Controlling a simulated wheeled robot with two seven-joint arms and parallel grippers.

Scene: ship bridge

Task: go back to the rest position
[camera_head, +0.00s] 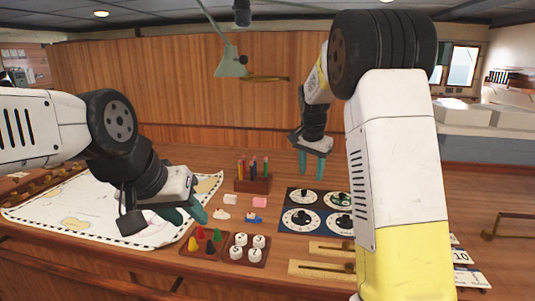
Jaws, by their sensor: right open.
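My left gripper (188,215) comes in from the left and is low over the right part of the chart, with its teal fingers pointing down and to the right. The angle hides how far its fingers are apart, and I see nothing held in it. My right gripper (311,166) hangs above the back of the desk, behind the dial board, with its two teal fingers pointing down. It is open and empty. My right arm covers part of the desk's right side.
A wooden desk holds a chart (120,222), a pen rack (252,185), a dial board (290,222), a tray of coloured cones (205,243), a tray of white numbered pieces (246,256) and wooden sliders (322,268). A green lamp (230,62) hangs behind. The desk's right side has free room.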

